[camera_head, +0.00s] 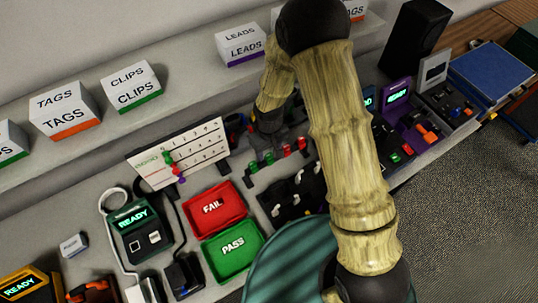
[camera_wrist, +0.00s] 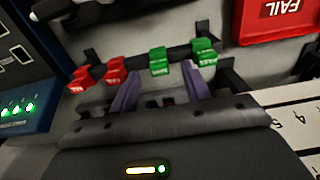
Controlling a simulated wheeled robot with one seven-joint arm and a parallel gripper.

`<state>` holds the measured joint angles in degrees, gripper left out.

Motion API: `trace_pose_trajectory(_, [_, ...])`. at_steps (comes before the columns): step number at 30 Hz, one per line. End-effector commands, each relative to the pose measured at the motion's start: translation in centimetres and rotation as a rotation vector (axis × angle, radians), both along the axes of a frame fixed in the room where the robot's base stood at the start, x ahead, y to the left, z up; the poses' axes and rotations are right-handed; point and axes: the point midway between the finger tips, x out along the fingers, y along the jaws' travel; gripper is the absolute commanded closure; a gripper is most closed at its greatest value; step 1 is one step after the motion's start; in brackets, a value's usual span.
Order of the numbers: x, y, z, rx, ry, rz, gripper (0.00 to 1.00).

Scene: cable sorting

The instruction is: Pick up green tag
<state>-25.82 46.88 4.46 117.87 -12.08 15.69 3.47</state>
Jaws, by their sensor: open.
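Two green tags hang on a dark rack (camera_wrist: 132,62). One green tag (camera_wrist: 158,61) sits between the finger lines of my gripper (camera_wrist: 159,76) in the wrist view, and the other green tag (camera_wrist: 205,52) is just to its right. Two red tags, one nearer (camera_wrist: 115,70) and one farther left (camera_wrist: 81,79), hang on the same rack. In the head view the green tags (camera_head: 269,157) and red tags (camera_head: 286,150) show in a row below my gripper (camera_head: 269,133). My gripper's fingers are spread and hold nothing. Whether they touch the tag cannot be told.
A red FAIL tray (camera_head: 227,222) and green PASS tray (camera_head: 237,268) lie left of the rack. A white numbered board (camera_head: 205,150) stands behind. A dark device with green lights (camera_wrist: 20,108) is close by in the wrist view. Labelled boxes (camera_head: 65,115) line the shelf.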

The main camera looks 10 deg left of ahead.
Motion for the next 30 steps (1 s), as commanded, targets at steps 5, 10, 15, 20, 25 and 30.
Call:
trace_pose_trajectory(5, [0.0, 0.0, -1.8, -0.002, 0.002, 0.000, 0.53])
trace_pose_trajectory(10, [0.0, 0.0, -2.4, 0.001, -0.001, 0.000, 0.53])
trace_pose_trajectory(15, [0.0, 0.0, -2.4, 0.001, -0.001, 0.000, 0.53])
trace_pose_trajectory(20, [0.0, 0.0, -2.4, 0.001, -0.001, 0.000, 0.53])
trace_pose_trajectory(25, [0.0, 0.0, -2.4, 0.001, -0.001, 0.000, 0.61])
trace_pose_trajectory(30, [0.0, 0.0, -2.4, 0.001, -0.001, 0.000, 0.94])
